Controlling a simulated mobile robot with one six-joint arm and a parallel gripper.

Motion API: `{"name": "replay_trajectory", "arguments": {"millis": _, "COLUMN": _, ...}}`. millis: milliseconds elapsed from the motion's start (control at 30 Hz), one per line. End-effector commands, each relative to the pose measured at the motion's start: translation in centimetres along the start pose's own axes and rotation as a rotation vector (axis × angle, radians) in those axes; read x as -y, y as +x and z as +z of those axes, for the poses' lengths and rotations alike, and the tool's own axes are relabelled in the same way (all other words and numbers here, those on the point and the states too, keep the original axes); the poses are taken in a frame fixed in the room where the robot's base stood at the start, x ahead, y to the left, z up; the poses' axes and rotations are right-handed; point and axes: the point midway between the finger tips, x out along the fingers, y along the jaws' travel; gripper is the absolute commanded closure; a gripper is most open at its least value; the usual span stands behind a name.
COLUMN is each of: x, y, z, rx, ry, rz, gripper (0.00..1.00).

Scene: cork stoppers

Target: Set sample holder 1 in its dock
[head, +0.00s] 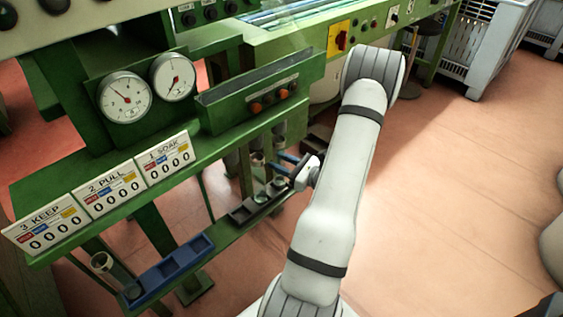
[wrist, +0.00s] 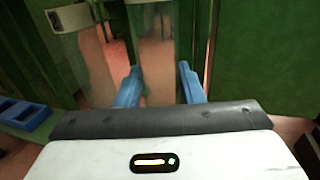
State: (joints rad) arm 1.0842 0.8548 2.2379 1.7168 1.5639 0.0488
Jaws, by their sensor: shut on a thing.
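My gripper (wrist: 159,68) has its two blue fingers closed around a clear, tube-like sample holder (wrist: 150,35) with a pale band at its top in the wrist view. In the head view my gripper (head: 276,160) points left beneath the green shelf, and the clear holder there (head: 258,160) is partly hidden. I cannot read any number on it. A second clear holder (wrist: 78,45) stands to its left in the wrist view. A dark tray with compartments (head: 240,213) lies on the lower green rail, just below my gripper. I cannot tell whether the held holder touches it.
A blue compartment tray (head: 172,270) lies further left on the rail, with a clear holder (head: 104,263) near its left end. Cards reading 1 SOAK (head: 169,160), 2 PULL (head: 108,190) and 3 KEEP (head: 46,228) stand on the shelf edge above. Open floor lies right.

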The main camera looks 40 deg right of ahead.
Motion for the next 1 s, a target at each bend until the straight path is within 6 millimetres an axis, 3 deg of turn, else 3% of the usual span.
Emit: {"name": "replay_trajectory", "arguments": {"millis": 1000, "x": 0.0, "y": 0.0, "z": -1.5, "rx": 0.000, "ry": 0.000, "rz": 0.001, "gripper": 0.88}}
